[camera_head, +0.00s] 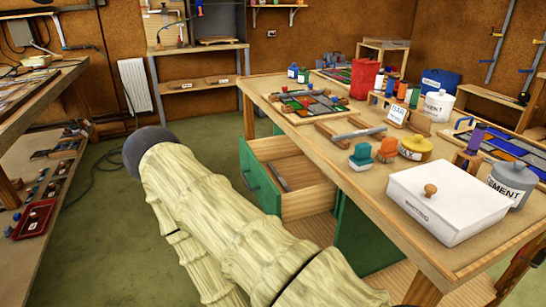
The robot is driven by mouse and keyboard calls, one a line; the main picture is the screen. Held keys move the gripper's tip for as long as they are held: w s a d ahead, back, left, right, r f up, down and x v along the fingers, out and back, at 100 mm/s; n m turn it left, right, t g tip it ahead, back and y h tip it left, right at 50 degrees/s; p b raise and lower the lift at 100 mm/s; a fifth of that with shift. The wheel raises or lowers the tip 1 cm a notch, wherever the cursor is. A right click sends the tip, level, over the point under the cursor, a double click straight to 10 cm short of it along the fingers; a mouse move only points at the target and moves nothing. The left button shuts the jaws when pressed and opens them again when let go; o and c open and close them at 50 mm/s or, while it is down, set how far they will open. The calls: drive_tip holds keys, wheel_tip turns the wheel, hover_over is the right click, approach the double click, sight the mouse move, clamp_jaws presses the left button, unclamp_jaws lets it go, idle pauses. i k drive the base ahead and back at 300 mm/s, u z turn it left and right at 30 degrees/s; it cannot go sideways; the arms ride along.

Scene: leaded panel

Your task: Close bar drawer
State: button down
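A drawer with a green front (259,178) and pale wooden sides stands pulled out from under the workbench. A grey handle shows on its front. Its inside is visible, and a thin dark grey bar (278,177) lies in it. My arm, in a pale ribbed sleeve, crosses the foreground from the bottom right to a dark rounded end to the left of the drawer. My gripper is not visible, so whether it is open or shut does not show.
The workbench (380,182) carries a white lidded box (445,205), cement tubs, bottles and coloured glass panels. A shelf unit (22,165) with small items stands at the left. Green floor (105,205) is clear between them, except for a dark hose.

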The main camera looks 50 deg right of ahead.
sight(313, 193)
drive_tip(key=z, duration=0.9)
drive_tip(key=i, duration=0.2)
drive_tip(key=z, duration=0.05)
